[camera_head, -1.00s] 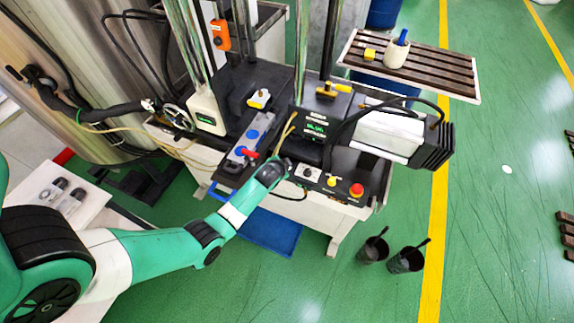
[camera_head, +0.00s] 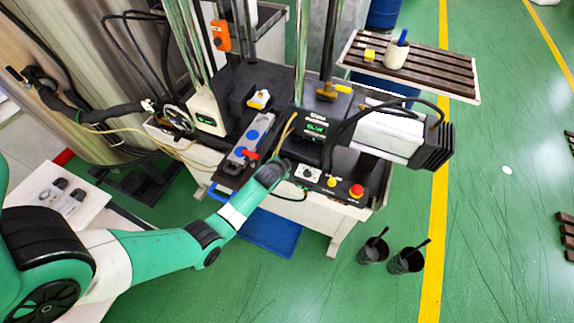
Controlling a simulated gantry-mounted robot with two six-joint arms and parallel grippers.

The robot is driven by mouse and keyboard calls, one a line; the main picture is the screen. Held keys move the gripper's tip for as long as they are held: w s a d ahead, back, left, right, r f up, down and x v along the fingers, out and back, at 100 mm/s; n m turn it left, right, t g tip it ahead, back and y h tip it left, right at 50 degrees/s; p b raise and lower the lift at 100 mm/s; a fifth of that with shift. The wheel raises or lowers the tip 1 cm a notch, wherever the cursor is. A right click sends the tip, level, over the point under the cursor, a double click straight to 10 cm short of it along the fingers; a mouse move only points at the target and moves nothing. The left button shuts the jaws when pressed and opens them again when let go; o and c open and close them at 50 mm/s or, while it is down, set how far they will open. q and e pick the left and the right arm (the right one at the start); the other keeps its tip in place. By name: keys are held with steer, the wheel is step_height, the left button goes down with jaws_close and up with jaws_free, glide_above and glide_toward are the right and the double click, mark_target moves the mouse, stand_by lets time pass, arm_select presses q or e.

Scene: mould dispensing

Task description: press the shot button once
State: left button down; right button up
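The control panel (camera_head: 318,188) on the machine's front has a dark knob on a white plate (camera_head: 307,173), a small yellow button (camera_head: 332,182) and a red mushroom button (camera_head: 356,191). The labels are too small to read, so I cannot tell which is the shot button. My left arm comes in from the left. Its wrist end, with the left gripper (camera_head: 286,164), is at the panel's left end, left of the knob. The fingers are not clearly visible, and I cannot tell whether they touch anything. My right gripper is not in view.
A green-lit display (camera_head: 316,129) stands above the panel. A slatted shelf (camera_head: 440,77) holds a white cup (camera_head: 396,55). Two dark cups (camera_head: 373,250) stand on the floor.

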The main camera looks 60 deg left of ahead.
arm_select(q)
steer(key=shift+f, duration=0.1)
stand_by(0.5)
steer(key=shift+f+b, duration=0.4)
steer(key=shift+f, duration=0.05)
steer(key=shift+r, duration=0.1)
steer(key=shift+s+r+p, duration=0.1)
steer(key=shift+r+p, duration=0.2)
steer(key=shift+p, duration=0.25)
step_height(320, 180, up, 6)
steer(key=p, duration=0.6)
steer(key=shift+r, duration=0.15)
